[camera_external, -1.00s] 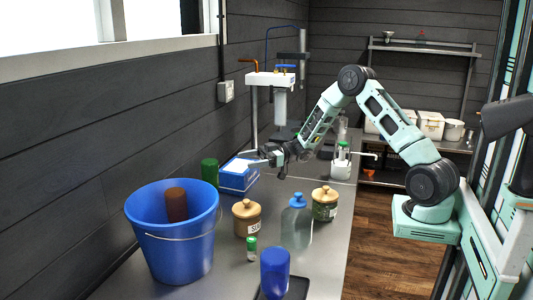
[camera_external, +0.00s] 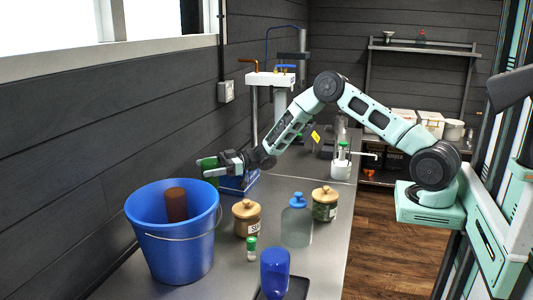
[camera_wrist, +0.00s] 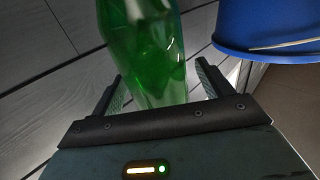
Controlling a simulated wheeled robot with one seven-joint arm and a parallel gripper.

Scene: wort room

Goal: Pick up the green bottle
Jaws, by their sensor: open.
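The green bottle (camera_external: 208,167) stands near the wall behind the blue bucket, partly hidden by my gripper in the external view. In the wrist view the translucent green bottle (camera_wrist: 143,45) lies between and beyond my two fingers. My gripper (camera_external: 219,165) is open, with one finger on each side of the bottle in the wrist view (camera_wrist: 160,85). Gaps show between the fingers and the bottle, so the jaws are not closed on it.
A blue bucket (camera_external: 176,250) with a brown cylinder (camera_external: 175,205) in it stands close by. A blue box (camera_external: 240,183) is beside the gripper.

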